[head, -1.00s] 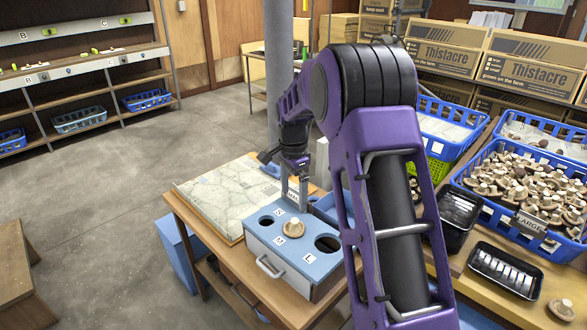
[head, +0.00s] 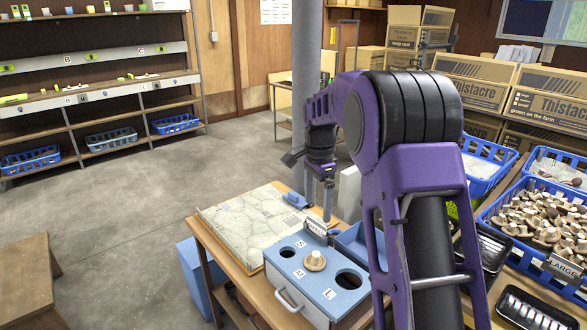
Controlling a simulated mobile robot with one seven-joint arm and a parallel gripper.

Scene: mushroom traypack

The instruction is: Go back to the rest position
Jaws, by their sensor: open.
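My gripper (head: 328,210) hangs with its fingers pointing down just behind the blue-topped sizing box (head: 304,296), above its back edge. It looks empty and open, though the fingers are small and seen edge-on. My purple arm comes in from the right foreground. A pale mushroom (head: 315,261) sits on the box top at the M mark, apart from my gripper. The S hole and the L hole show dark and empty on either side of it.
A map-like board (head: 240,222) lies on the wooden table left of the box. A blue tray (head: 358,243) stands behind the box, partly hidden by my arm. A blue crate of mushrooms (head: 566,272) and black trays (head: 536,308) are at right. Open floor lies left.

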